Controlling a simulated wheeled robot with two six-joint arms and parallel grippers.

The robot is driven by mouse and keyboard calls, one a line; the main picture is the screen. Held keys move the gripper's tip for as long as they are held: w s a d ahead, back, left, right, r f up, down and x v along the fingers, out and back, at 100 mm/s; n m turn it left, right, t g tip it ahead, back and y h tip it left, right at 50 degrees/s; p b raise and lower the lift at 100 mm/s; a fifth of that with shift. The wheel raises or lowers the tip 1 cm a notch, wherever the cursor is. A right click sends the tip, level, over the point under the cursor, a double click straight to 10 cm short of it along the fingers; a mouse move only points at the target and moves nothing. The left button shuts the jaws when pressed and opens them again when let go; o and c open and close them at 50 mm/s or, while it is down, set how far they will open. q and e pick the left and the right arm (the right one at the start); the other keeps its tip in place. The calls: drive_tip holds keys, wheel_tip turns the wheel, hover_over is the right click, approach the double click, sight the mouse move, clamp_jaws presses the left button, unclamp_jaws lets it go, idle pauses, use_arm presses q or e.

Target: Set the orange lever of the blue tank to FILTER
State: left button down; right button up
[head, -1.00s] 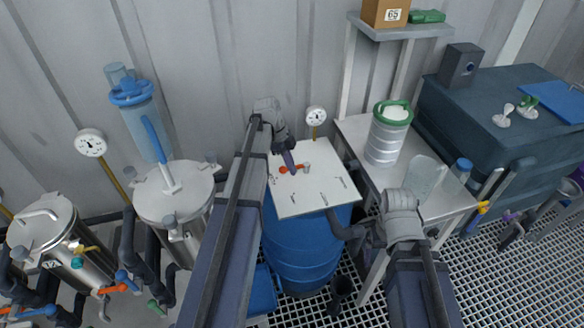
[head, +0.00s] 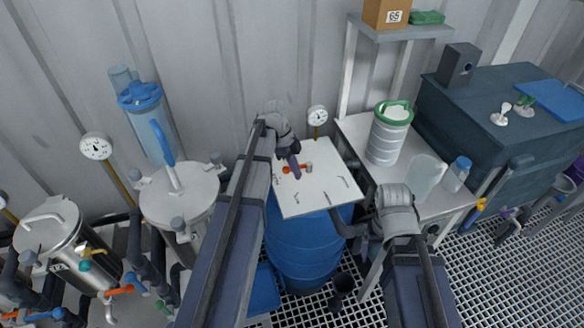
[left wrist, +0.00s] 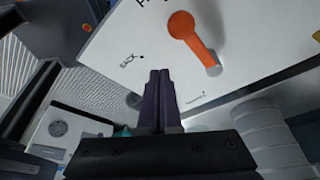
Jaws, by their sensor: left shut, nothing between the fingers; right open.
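The blue tank (head: 303,245) stands in the middle of the head view under a white panel (head: 322,198). The orange lever (head: 287,169) is on this panel, partly covered by my left gripper (head: 296,171). In the left wrist view the lever (left wrist: 194,40) has a round orange hub and a grey end, pointing down-right. My left gripper (left wrist: 160,76) is shut and empty, beside the lever. My right gripper (head: 338,222) is open at the panel's front right edge.
A gauge (head: 317,115) rises behind the panel. A side table (head: 350,130) with a green-rimmed canister (head: 390,132) and bottles stands to the right. A steel vessel (head: 180,196) with a blue-handled lid lever is to the left.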

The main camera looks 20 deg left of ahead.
use_arm(q)
wheel_tip(320, 180, up, 8)
drive_tip(key=w+a+p, duration=0.1)
drive_tip(key=w+p, duration=0.1)
drive_tip(key=p, duration=0.4)
drive_tip(key=shift+w+a+p, duration=0.15)
drive_tip(key=shift+w+p, duration=0.05)
drive_tip(key=shift+p, duration=0.1)
drive_tip(key=shift+f, duration=0.1)
drive_tip(key=s+d+f+n+y, duration=0.1)
drive_tip(key=s+d+n+y, duration=0.4)
drive_tip(key=s+d+n, duration=0.9)
drive_tip(key=shift+s+d, duration=2.75)
drive_tip(key=shift+s, duration=0.65)
